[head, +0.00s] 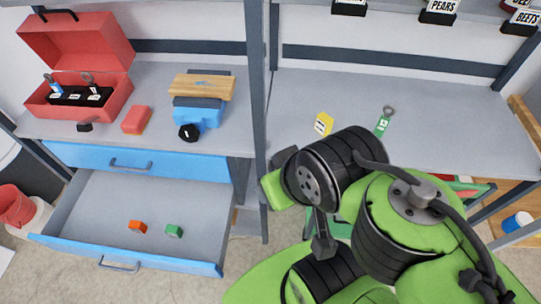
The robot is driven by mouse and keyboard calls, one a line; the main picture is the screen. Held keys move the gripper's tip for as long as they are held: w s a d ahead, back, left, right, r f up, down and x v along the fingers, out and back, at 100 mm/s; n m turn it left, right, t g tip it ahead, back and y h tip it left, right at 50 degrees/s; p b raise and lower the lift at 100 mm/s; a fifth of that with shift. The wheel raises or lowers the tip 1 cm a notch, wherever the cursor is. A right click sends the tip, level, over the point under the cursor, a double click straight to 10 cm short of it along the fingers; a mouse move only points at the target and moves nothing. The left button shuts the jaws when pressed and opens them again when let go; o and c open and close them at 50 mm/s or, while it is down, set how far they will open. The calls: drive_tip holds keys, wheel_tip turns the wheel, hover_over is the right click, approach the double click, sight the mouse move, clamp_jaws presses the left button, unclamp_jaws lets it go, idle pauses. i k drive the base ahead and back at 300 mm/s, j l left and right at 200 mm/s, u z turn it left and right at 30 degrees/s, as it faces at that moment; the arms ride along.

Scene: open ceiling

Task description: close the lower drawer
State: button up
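The lower drawer (75,248) is pulled far out of the left workbench. Its blue front with a dark handle (118,265) faces the near side, and its grey inside is exposed. An orange block (137,227) and a green block (174,231) lie in it. The upper blue drawer (70,154) above it is shut. My green and black arm is folded to the right of the drawer. A narrow dark part that may be my gripper (322,240) points down, apart from the drawer; its fingers cannot be made out.
A grey post (257,120) stands between the drawer and my arm. On the left bench are an open red toolbox (112,100), a red block (136,120) and a blue vise (205,118). A red bucket (18,207) stands left of the drawer. Floor (150,285) shows in front.

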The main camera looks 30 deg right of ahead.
sight(92, 218)
drive_tip(key=u, duration=1.6)
drive_tip(key=j+u, duration=0.2)
drive_tip(key=u, duration=0.25)
drive_tip(key=j+u, duration=0.15)
drive_tip(key=u, duration=0.3)
drive_tip(key=j+u, duration=0.2)
drive_tip(key=u, duration=0.2)
drive_tip(key=j+u, duration=0.15)
drive_tip(key=u, duration=0.3)
drive_tip(key=i, duration=0.05)
